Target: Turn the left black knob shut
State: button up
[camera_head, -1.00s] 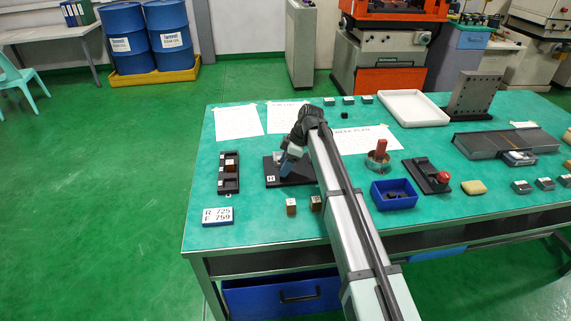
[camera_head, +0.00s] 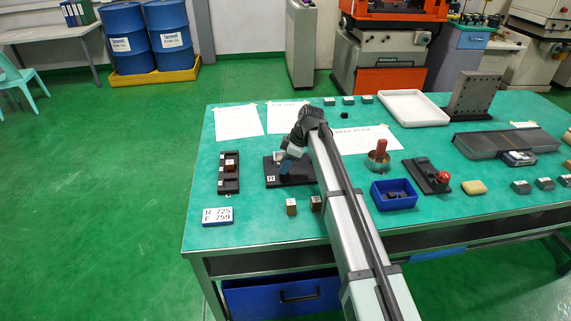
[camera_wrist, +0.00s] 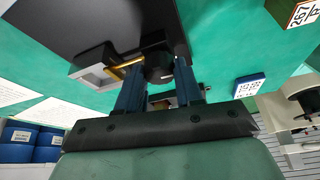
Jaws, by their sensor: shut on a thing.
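The black knob (camera_wrist: 158,68) shows in the wrist view between the tips of my gripper's two blue fingers (camera_wrist: 160,80). My gripper is shut on it. Brass-coloured and light grey parts (camera_wrist: 115,70) of the fixture sit beside the knob, on a dark base plate (camera_wrist: 95,25). In the head view, my gripper (camera_head: 286,166) reaches down over the black base plate (camera_head: 274,181), which carries an "H" label. My arm and gripper hide the knob and much of the plate there. I cannot make out a second knob or the knob's angle.
A black rack (camera_head: 229,185) stands left of the plate, with a number card (camera_head: 217,216) in front. Two small blocks (camera_head: 291,207) lie near the front edge. A blue bin (camera_head: 394,204) and a red-handled fixture (camera_head: 428,178) stand to the right. Papers (camera_head: 238,121) lie behind.

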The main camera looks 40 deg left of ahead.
jog(key=m+t, duration=0.1)
jog(key=m, duration=0.1)
jog(key=m+t+y, duration=0.1)
jog(key=m, duration=0.2)
jog(key=shift+s+d+m, duration=0.15)
jog(key=shift+s+m, duration=0.05)
jog(key=shift+m, duration=0.1)
jog(key=m+t, duration=0.1)
jog(key=m, duration=0.1)
jog(key=m+t, duration=0.1)
jog(key=m, duration=0.2)
jog(key=shift+s+h, duration=0.15)
jog(key=shift+h, duration=0.15)
jog(key=m+t, duration=0.1)
jog(key=m, duration=0.2)
jog(key=m+h, duration=0.1)
jog(key=m, duration=0.1)
jog(key=shift+a+m+t, duration=0.2)
jog(key=shift+m+t, duration=0.2)
jog(key=m+h, duration=0.1)
jog(key=m, duration=0.3)
jog(key=shift+s+a+m+t+h, duration=0.1)
jog(key=shift+m+t+h, duration=0.3)
jog(key=o, duration=1)
jog(key=shift+o, duration=0.2)
jog(key=shift+r, duration=0.1)
jog(key=v, duration=1.3)
jog(key=shift+s+r, duration=0.2)
jog(key=shift+r, duration=0.05)
